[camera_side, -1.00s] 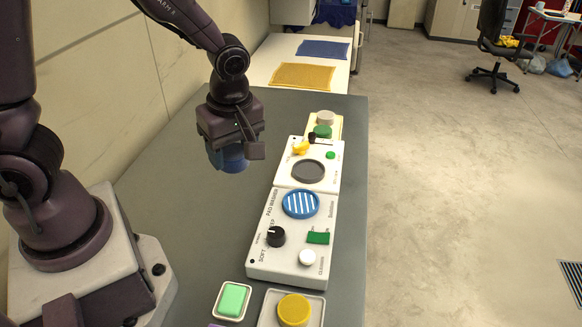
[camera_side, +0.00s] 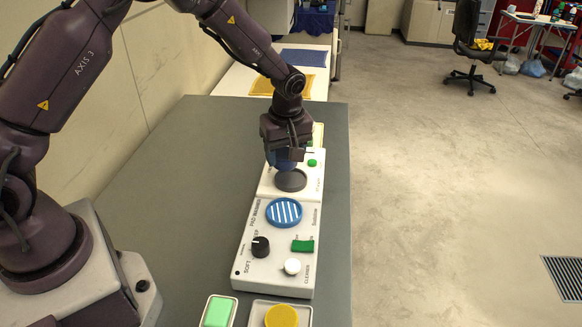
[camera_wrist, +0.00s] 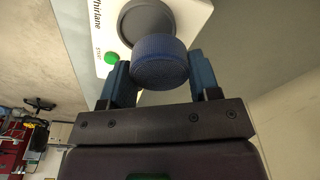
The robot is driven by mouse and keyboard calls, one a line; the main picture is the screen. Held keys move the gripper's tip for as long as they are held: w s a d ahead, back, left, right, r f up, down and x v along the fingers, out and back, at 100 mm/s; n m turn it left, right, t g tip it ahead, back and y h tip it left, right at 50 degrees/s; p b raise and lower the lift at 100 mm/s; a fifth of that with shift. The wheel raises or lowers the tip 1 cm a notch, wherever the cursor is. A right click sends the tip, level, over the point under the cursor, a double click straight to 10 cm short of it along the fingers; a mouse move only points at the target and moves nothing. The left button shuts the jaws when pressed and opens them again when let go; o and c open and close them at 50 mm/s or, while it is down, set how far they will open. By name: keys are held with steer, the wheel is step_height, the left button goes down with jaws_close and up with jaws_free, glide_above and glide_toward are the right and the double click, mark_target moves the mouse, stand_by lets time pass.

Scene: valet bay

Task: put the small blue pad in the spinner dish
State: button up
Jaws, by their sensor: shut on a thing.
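My gripper (camera_side: 284,157) is shut on the small blue pad (camera_side: 275,160), a thick round piece with a ribbed edge. In the wrist view the pad (camera_wrist: 160,62) sits between the two blue-grey fingers of my gripper (camera_wrist: 160,72). The spinner dish (camera_side: 291,182) is a round dark grey dish on a white panel. The pad is held above the dish, toward its far left side in the side view. In the wrist view the dish (camera_wrist: 146,18) shows beyond the pad, which hides part of it. The exact height gap is hard to tell.
The pad washer panel (camera_side: 250,225) is nearer, with a blue striped dish (camera_side: 284,212), black knob (camera_side: 261,246), green switch (camera_side: 303,246) and white knob (camera_side: 292,267). The spinner's green button (camera_side: 312,163) is close right of my gripper. A green pad (camera_side: 217,311) and yellow pad (camera_side: 281,316) lie in front.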

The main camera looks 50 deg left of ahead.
mark_target(291, 180)
steer(key=shift+w+a+f, duration=0.1)
steer(key=shift+w+f, duration=0.65)
steer(key=shift+f, duration=0.15)
steer(key=shift+w+f, duration=0.15)
steer(key=shift+f, duration=1.5)
steer(key=shift+f, duration=0.1)
steer(key=o, duration=0.9)
steer(key=r, duration=0.4)
steer(key=d+r, duration=0.1)
steer(key=r, duration=0.7)
steer(key=shift+s+d+r, duration=0.15)
steer(key=shift+s+d, duration=0.05)
steer(key=shift+s, duration=0.05)
